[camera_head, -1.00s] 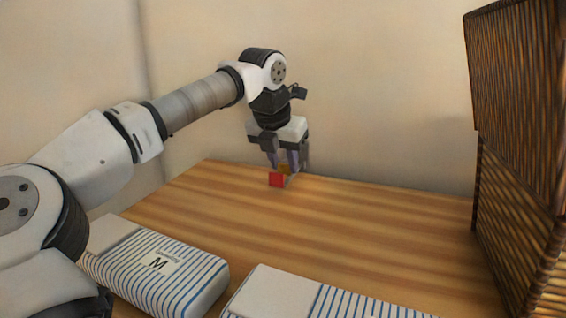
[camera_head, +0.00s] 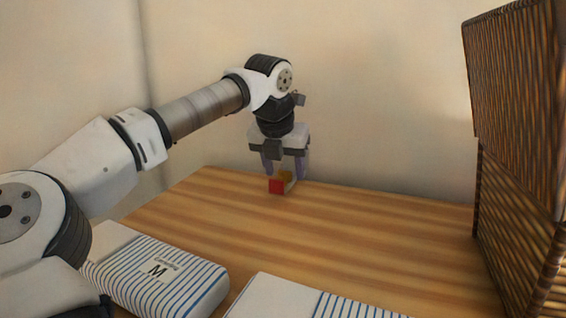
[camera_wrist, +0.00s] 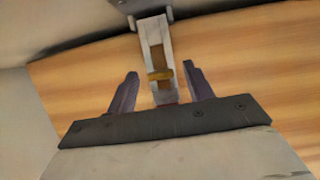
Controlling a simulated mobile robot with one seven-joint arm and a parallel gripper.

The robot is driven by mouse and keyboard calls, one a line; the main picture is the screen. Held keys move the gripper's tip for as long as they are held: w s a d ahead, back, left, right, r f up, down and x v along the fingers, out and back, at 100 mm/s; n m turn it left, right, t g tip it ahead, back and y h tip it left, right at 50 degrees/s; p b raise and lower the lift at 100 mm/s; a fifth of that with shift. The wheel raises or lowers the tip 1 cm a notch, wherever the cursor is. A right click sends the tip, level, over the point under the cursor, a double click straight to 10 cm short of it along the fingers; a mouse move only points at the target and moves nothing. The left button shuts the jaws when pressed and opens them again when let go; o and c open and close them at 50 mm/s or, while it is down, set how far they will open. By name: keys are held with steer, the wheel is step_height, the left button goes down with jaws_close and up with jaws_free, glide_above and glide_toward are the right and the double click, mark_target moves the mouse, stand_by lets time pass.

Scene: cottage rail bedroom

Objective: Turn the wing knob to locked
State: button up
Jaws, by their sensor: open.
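The wing knob (camera_wrist: 160,75) is a small brass-yellow bar across a pale grey, narrow mount (camera_wrist: 152,38) in the wrist view. In the head view the knob (camera_head: 287,175) shows as a yellow patch behind a red block-like face (camera_head: 276,187), low on the wooden top near the wall. My gripper (camera_wrist: 160,69) is open and points down over it, one finger on each side of the mount. Gaps show between the fingers and the knob in the wrist view. Whether the fingertips reach down to the knob's height is hard to tell.
The wooden top (camera_head: 340,225) is clear around the knob. A plain wall (camera_head: 390,100) stands close behind. Striped packages (camera_head: 165,270) (camera_head: 275,298) lie at the front, and a tall woven wicker piece (camera_head: 515,120) stands at the right.

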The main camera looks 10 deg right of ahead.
steer(key=v, duration=1.4)
steer(key=shift+b, duration=0.45)
steer(key=shift+s+f, duration=0.1)
steer(key=shift+f, duration=0.1)
